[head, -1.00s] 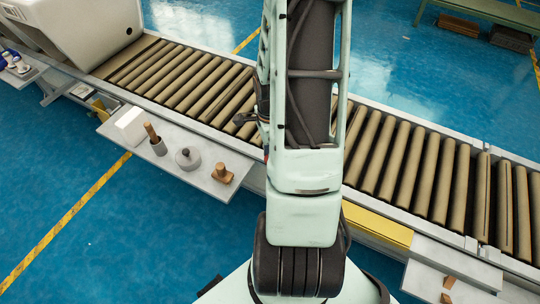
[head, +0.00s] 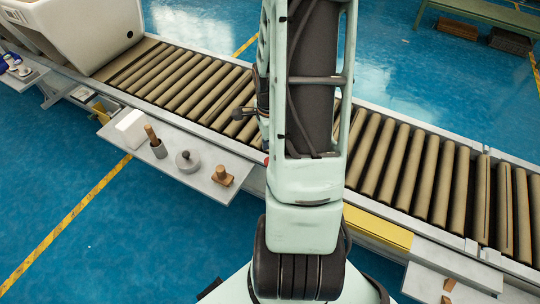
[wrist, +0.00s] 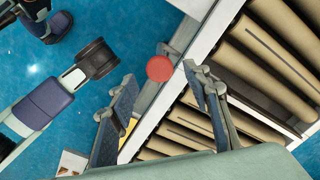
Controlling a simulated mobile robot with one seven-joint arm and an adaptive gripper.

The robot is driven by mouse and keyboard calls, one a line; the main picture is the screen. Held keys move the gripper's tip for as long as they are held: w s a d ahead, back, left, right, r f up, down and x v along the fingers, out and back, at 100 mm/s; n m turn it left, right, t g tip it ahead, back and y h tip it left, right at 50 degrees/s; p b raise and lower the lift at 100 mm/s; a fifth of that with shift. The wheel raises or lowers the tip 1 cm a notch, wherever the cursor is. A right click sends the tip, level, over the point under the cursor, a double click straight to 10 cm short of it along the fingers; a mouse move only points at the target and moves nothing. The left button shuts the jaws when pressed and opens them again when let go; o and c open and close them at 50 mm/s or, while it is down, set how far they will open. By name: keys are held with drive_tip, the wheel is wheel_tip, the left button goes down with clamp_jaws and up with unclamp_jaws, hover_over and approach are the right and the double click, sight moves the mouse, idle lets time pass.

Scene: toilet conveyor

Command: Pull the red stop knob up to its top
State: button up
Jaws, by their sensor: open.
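The red stop knob (wrist: 160,68) shows in the wrist view as a round red cap beside the conveyor's pale side rail. My gripper (wrist: 161,73) is open, with one dark padded finger to the left of the knob and the other to the right. The knob appears between the fingertips, with a gap on both sides. I cannot tell how far the knob is from the fingertips in depth. In the head view my arm hides most of the knob's area.
The roller conveyor (head: 405,170) runs behind my arm. A grey side shelf (head: 200,170) holds a white block (head: 131,128), a cup with a wooden handle (head: 157,146), a grey lidded object (head: 188,161) and a wooden piece (head: 222,175). A large white fixture (head: 85,35) stands far left.

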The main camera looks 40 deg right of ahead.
wheel_tip(320, 180, up, 10)
drive_tip(key=shift+f, duration=0.25)
drive_tip(key=shift+w, duration=0.1)
idle(0.5)
